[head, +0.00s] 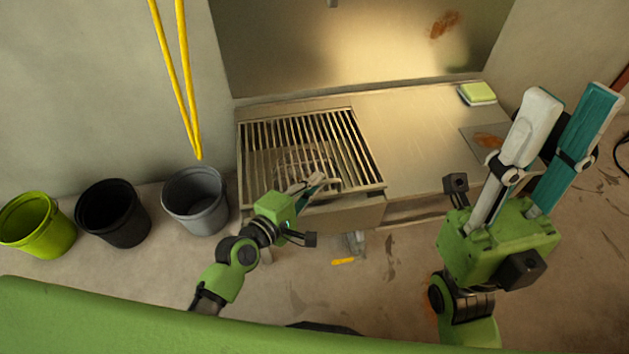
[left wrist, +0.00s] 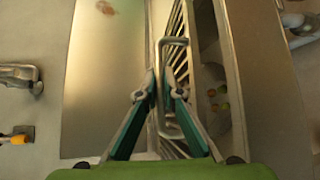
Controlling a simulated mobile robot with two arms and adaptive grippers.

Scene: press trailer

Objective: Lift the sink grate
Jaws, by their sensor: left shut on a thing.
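The sink grate (head: 345,130) is a metal grid of parallel bars over the sink at the left part of the steel counter. My left gripper (head: 318,181) is at its front edge. In the left wrist view, my left gripper (left wrist: 165,90) has its two teal fingers shut on the grate's U-shaped metal handle (left wrist: 173,41). The grate's bars (left wrist: 176,62) show beyond the fingers. I cannot tell whether the grate is raised. My right gripper (head: 572,92) is open and empty, held high at the right, with its fingers pointing up and apart.
A grey bucket (head: 195,201), a black bucket (head: 110,212) and a lime bucket (head: 38,224) stand on the floor at the left. A yellow hose (head: 175,75) hangs above them. A green-topped sponge (head: 477,93) lies on the counter (head: 420,125), whose middle is clear.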

